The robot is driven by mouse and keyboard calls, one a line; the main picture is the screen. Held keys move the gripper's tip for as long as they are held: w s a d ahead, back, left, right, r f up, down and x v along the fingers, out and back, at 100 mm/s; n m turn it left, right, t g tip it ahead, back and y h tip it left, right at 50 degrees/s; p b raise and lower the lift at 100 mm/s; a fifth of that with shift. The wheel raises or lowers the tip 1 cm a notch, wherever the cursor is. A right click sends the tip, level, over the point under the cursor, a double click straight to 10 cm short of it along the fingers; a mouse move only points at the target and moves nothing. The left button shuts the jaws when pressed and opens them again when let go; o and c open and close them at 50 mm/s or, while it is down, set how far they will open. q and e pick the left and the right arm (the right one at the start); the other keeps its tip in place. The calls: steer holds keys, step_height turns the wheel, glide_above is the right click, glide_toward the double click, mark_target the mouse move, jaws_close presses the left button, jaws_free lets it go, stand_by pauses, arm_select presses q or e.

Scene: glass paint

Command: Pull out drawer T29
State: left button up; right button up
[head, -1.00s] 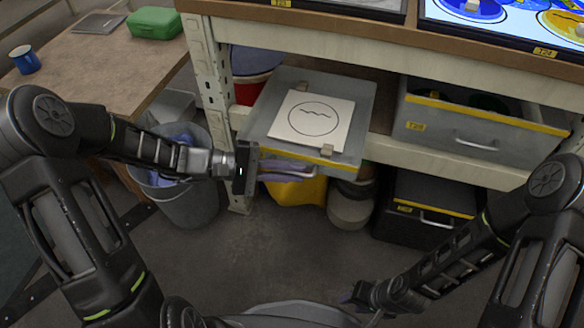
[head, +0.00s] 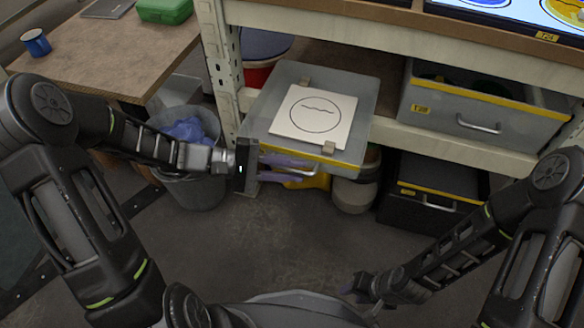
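A grey drawer (head: 358,100) with a yellow front strip juts out of the shelf in the middle of the head view. I cannot read its label, so I cannot confirm that it is T29. A white sheet with a drawn circle (head: 313,115) lies on its top, held by small brown clips. My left gripper (head: 288,170) is at the drawer's front, beside the metal handle. Its purple fingers look apart, one above the other; their hold on the handle is partly hidden. My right gripper (head: 357,287) hangs low, away from the drawers, its fingers too small to judge.
Another grey drawer (head: 530,128) sits in the shelf at the right, with a black case (head: 455,185) below it. A grey bin (head: 192,190) stands left of the shelf post (head: 222,75). The floor (head: 290,235) in front is clear.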

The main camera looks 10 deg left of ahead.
arm_select(q)
steer(key=shift+s+a+r, duration=0.15)
steer(key=shift+a+r, duration=0.05)
steer(key=shift+a, duration=0.35)
steer(key=p+v, duration=0.1)
steer(key=v, duration=0.5)
steer(key=shift+s+a+p, duration=0.1)
steer(key=shift+a+p, duration=0.2)
steer(key=shift+p, duration=0.1)
steer(key=shift+a, duration=0.15)
